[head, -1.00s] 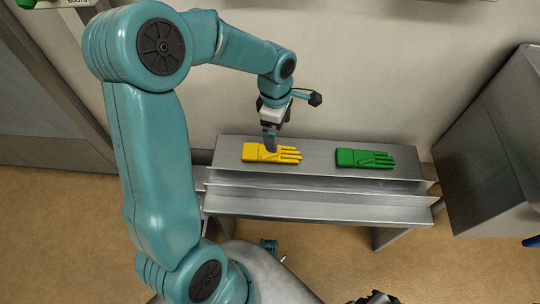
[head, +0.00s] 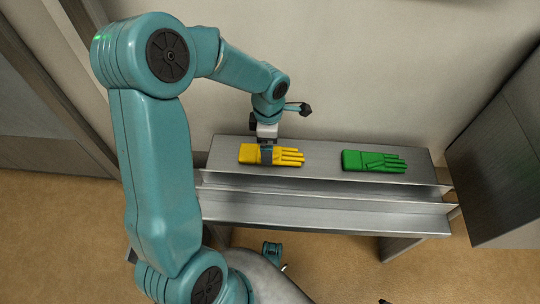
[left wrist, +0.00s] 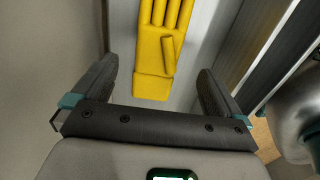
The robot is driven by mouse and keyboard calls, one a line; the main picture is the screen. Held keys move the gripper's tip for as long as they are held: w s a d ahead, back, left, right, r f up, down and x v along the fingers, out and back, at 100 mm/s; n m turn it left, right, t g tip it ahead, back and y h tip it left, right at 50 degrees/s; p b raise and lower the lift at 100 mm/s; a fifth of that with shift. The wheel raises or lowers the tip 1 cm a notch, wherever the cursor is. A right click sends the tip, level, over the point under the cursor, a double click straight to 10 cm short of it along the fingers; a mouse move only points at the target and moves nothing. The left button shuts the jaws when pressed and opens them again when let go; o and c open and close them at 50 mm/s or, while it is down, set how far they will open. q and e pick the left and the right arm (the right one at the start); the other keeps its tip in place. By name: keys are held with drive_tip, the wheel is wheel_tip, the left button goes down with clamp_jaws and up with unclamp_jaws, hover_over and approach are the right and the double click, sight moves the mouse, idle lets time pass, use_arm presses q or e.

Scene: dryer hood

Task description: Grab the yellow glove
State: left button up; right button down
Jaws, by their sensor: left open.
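The yellow glove (head: 287,156) lies flat on the metal bench, its fingers pointing right in the head view. My left gripper (head: 268,156) is right over its palm, pointing down. In the left wrist view the yellow glove (left wrist: 158,50) runs up between the two spread fingers of my left gripper (left wrist: 158,85), with space on both sides. The gripper is open and holds nothing. I cannot tell the exact height of the fingertips above the bench. My right gripper does not clearly show.
A green glove (head: 374,161) lies on the bench to the right of the yellow one. The metal bench (head: 322,158) has a raised ledge along its front. A wall stands behind it, and a grey metal cabinet (head: 497,160) stands at the right.

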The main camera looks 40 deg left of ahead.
use_arm(q)
drive_tip(key=f, duration=0.1)
drive_tip(key=f+b, duration=0.1)
drive_tip(key=f, duration=0.1)
drive_tip(key=f+b, duration=0.1)
drive_tip(key=f, duration=0.1)
drive_tip(key=shift+w, duration=0.25)
drive_tip(key=shift+r, duration=0.15)
drive_tip(key=c, duration=1.1)
